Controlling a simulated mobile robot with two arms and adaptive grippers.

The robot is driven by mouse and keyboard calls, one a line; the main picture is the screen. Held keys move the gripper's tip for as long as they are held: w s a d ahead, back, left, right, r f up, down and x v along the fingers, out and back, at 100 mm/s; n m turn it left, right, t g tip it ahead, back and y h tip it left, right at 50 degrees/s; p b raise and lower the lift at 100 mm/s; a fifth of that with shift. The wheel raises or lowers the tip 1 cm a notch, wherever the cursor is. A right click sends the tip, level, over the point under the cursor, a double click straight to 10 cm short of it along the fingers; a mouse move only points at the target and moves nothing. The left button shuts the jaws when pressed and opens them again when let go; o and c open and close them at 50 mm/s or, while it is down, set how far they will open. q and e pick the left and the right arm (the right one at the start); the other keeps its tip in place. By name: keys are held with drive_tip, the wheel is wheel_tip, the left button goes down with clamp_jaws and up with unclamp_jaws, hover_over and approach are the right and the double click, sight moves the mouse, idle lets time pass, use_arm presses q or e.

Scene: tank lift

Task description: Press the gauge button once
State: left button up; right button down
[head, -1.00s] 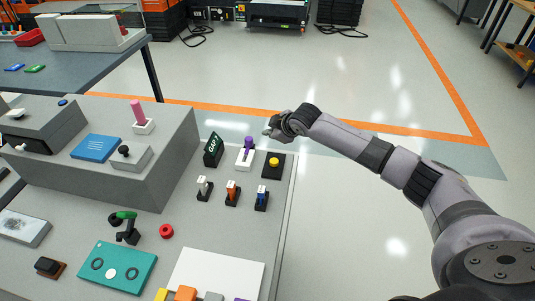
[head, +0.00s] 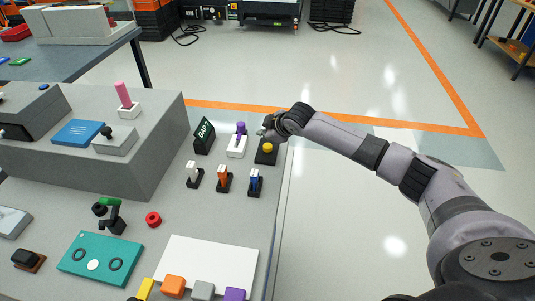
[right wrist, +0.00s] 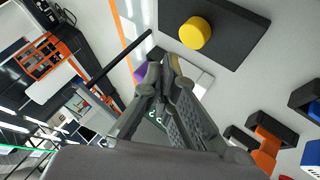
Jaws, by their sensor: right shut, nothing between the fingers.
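A round yellow button (head: 267,148) sits on a black plate (head: 265,158) near the right edge of the grey panel. In the right wrist view the yellow button (right wrist: 195,33) stands up from its black plate (right wrist: 240,28). My right gripper (head: 264,131) is just beyond the button in the head view. In the right wrist view its fingertips (right wrist: 170,62) are together with nothing between them, and appear apart from the button. A dark sign reading "GAP?" (head: 204,136) stands to the left. My left gripper is not in view.
A purple-topped lever (head: 240,130) on a white base stands left of the button. White, orange and blue (head: 254,181) switches stand in front. A red button (head: 153,219) and a teal plate (head: 103,260) lie nearer. Open floor is right of the panel.

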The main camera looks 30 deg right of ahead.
sight(268, 148)
drive_tip(key=shift+f, duration=0.75)
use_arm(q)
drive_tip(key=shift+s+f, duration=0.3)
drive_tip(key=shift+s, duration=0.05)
use_arm(e)
drive_tip(key=shift+f, duration=0.1)
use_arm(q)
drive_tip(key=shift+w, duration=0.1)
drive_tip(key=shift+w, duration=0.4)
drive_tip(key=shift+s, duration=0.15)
use_arm(e)
drive_tip(key=shift+f, duration=0.1)
drive_tip(key=shift+f, duration=0.25)
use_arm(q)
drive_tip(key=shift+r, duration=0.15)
